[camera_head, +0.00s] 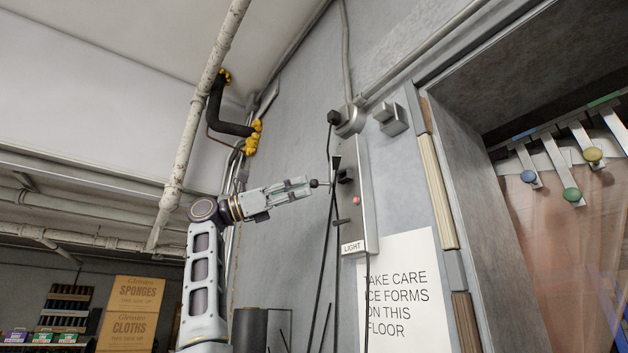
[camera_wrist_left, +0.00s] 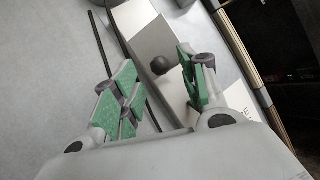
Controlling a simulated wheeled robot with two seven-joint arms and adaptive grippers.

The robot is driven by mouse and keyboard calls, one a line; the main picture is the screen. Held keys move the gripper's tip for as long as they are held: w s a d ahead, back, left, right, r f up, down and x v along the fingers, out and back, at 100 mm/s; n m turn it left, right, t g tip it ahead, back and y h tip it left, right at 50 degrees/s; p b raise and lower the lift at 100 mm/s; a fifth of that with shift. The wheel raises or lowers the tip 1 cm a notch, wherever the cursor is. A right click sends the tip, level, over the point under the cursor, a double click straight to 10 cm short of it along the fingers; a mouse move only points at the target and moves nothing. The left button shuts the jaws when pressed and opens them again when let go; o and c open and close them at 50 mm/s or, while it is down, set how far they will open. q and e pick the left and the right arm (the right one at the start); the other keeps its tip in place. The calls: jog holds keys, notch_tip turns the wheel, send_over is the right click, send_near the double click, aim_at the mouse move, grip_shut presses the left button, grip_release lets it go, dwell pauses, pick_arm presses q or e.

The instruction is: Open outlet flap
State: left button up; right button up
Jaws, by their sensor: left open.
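A grey box (camera_head: 391,118) with a raised cover, which may be the outlet flap, is fixed to the wall at upper right. A round grey socket (camera_head: 350,120) with a black plug in it sits just left of it. My left gripper (camera_head: 308,187) is below and left of both, apart from them, pointing right. It is open and empty. Its green-padded fingers (camera_wrist_left: 158,88) stand either side of a black ball knob (camera_wrist_left: 160,66) in the wrist view.
A metal box labelled LIGHT (camera_head: 354,205) with a red button carries the knob's lever. Black cables (camera_head: 331,240) hang beside it. A warning sign (camera_head: 402,297) is below. The strip-curtained doorway (camera_head: 580,220) is at right. A pipe (camera_head: 199,120) runs near my left arm.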

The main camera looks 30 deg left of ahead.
aim_at(314, 184)
pick_arm(q)
jog(key=shift+p+x, duration=0.7)
jog(key=shift+x, duration=1.6)
grip_shut()
